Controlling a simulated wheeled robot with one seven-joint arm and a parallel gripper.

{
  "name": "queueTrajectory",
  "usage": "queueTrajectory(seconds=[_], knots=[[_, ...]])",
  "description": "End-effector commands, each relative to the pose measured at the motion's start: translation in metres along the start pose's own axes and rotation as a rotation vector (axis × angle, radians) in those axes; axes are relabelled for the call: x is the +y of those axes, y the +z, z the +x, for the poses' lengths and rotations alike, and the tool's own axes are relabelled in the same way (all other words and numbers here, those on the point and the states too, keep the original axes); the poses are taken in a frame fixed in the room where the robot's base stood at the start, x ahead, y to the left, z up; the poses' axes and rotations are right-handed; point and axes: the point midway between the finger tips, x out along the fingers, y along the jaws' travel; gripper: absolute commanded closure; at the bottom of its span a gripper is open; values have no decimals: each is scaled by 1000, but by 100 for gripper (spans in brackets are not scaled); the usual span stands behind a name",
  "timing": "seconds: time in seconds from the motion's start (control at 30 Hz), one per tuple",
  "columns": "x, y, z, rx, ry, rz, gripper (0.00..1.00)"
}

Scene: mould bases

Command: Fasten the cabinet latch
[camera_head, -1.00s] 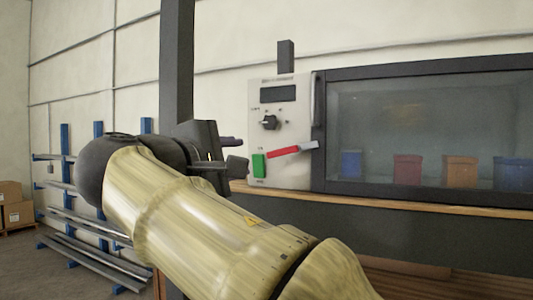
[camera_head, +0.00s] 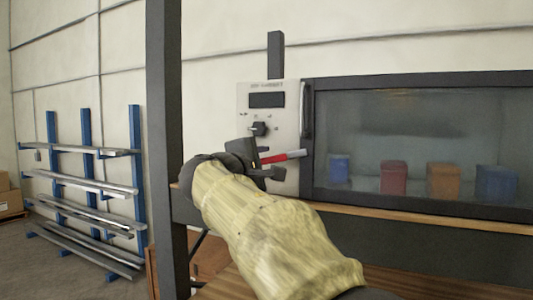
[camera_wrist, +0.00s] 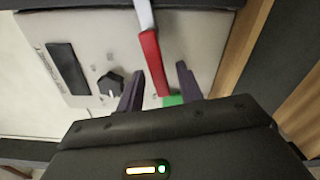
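The cabinet latch shows as a lever with a red grip (camera_head: 272,159) and a silver end (camera_head: 297,153), on the control panel beside the glazed cabinet door (camera_head: 420,140). In the wrist view the red grip (camera_wrist: 151,58) points down between my two fingers, and a green block (camera_wrist: 174,100) shows just past its lower end. My gripper (camera_head: 266,164) is at the panel's lower part and hides the green block in the head view. In the wrist view my gripper (camera_wrist: 160,80) is open, with a finger on each side of the red grip. I cannot tell whether they touch it.
The control panel (camera_head: 246,118) carries a dark display (camera_head: 267,100) and a black knob (camera_head: 258,129) above the lever. A dark upright handle (camera_head: 306,110) is on the door edge. Coloured bins stand behind the glass. A dark post (camera_head: 164,120) and a blue rack (camera_head: 135,160) are left.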

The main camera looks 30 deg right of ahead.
Motion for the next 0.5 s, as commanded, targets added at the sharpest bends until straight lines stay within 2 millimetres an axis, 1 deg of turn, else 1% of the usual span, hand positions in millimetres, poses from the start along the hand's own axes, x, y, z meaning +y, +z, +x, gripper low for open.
queueTrajectory(seconds=[0.1, 0.37, 0.47, 0.5], knots=[[0, 0, 7, 0, -1, -1, 64], [-1, -1, 8, 1, 0, 0, 64], [0, 0, 8, 1, 0, 0, 81], [0, 0, 8, 1, 0, 0, 89]])
